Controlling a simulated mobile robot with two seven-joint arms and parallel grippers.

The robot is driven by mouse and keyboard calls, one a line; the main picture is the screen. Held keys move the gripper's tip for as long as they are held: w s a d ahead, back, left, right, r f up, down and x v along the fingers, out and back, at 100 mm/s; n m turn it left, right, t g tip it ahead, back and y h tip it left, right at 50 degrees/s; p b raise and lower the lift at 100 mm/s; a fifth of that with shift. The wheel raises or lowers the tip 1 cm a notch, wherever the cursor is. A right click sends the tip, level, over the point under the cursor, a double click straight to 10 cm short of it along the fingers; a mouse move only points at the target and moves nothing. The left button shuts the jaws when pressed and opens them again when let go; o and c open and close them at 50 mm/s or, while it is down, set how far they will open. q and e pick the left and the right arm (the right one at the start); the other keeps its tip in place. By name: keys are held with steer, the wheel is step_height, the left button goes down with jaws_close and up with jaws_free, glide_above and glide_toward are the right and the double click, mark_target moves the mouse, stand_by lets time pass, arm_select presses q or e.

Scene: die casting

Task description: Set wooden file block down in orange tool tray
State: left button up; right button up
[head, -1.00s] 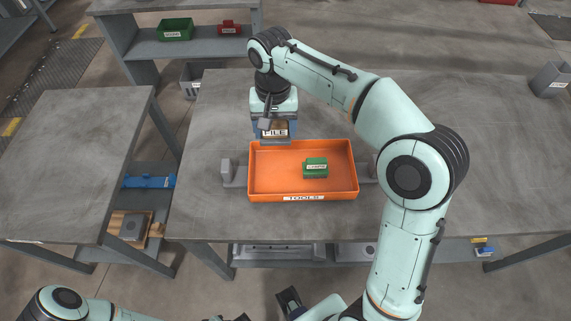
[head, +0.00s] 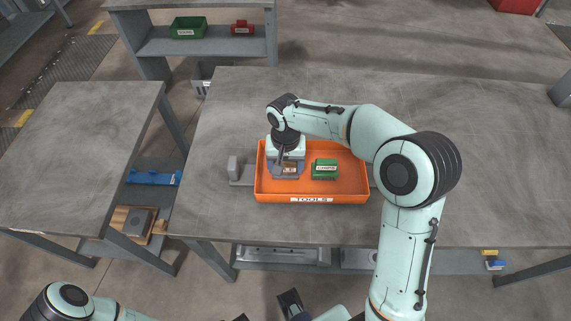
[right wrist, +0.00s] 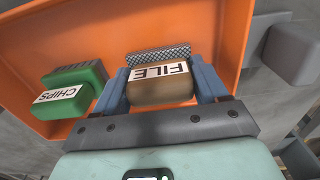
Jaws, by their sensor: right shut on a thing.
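The orange tool tray (head: 345,191) labelled TOOLS lies on the grey workbench; its orange floor and walls also show in the right wrist view (right wrist: 95,22). My right gripper (head: 290,170) is inside the tray's outline at its left part, shut on the wooden file block (right wrist: 162,90). The block has a white FILE label and sits between the blue fingers (right wrist: 163,85). I cannot tell whether the block touches the tray floor.
A green CHIPS block (head: 324,168) sits in the tray, right of my right gripper, and shows in the right wrist view (right wrist: 75,90). A grey bracket (head: 236,170) stands left of the tray. The bench (head: 480,150) is clear to the right.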

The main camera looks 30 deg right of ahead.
steer(key=shift+f, duration=0.15)
steer(key=o, duration=1.3)
steer(key=shift+r, duration=0.55)
step_height(320, 180, up, 11)
steer(key=shift+r+p, duration=0.2)
steer(key=shift+p, duration=0.75)
steer(key=shift+f, duration=0.1)
